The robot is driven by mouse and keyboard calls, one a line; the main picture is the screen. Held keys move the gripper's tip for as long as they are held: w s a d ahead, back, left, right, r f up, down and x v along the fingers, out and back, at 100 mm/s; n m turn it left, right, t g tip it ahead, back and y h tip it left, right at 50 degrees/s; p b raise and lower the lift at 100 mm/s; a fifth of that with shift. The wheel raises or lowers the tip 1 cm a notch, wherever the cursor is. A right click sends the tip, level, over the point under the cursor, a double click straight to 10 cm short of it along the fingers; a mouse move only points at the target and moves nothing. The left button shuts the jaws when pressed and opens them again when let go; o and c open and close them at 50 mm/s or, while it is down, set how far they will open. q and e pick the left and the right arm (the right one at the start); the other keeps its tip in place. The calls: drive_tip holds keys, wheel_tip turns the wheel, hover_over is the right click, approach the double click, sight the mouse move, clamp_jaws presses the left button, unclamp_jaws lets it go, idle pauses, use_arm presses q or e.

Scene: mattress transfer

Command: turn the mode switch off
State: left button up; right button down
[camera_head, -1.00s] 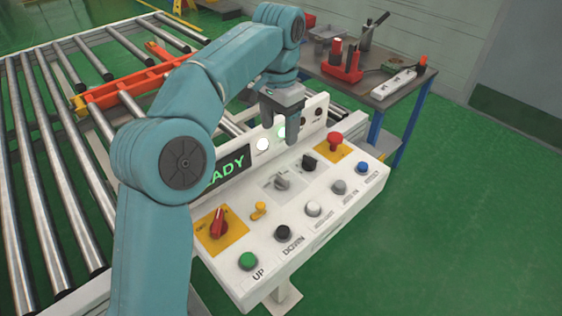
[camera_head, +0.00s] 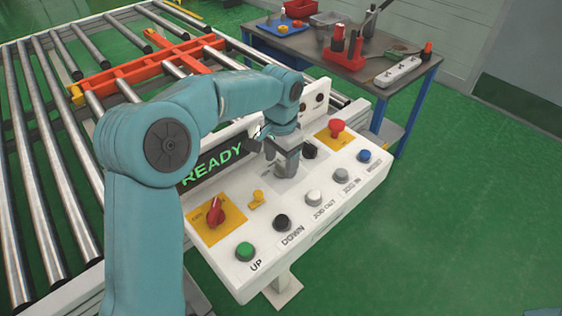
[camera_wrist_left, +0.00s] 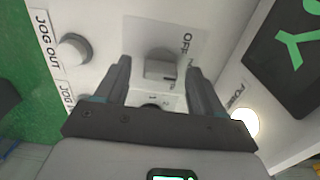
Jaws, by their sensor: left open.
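The mode switch is a grey knob (camera_wrist_left: 160,70) on a light grey plate, beside the lettering OFF in the left wrist view. In the left wrist view the open fingers (camera_wrist_left: 158,75) stand either side of the knob, with gaps showing. I cannot tell their height above the plate. My right gripper is in neither view.
Several push buttons line the front edge. The READY display (camera_head: 212,165) stands behind. A roller conveyor (camera_head: 50,150) lies left.

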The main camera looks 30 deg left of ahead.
use_arm(q)
drive_tip(key=shift+w+f, duration=0.25)
drive_tip(key=shift+f, duration=0.4)
drive_tip(key=shift+s+r, duration=0.1)
drive_tip(key=shift+s, duration=0.05)
drive_tip(key=shift+c, duration=0.6)
drive_tip(key=c, duration=0.9)
drive_tip(key=shift+c, duration=0.2)
drive_tip(key=n, duration=0.4)
drive_tip(key=shift+n, duration=0.3)
drive_tip(key=n, duration=0.5)
drive_tip(key=shift+d, duration=0.1)
drive_tip(key=shift+n, duration=0.3)
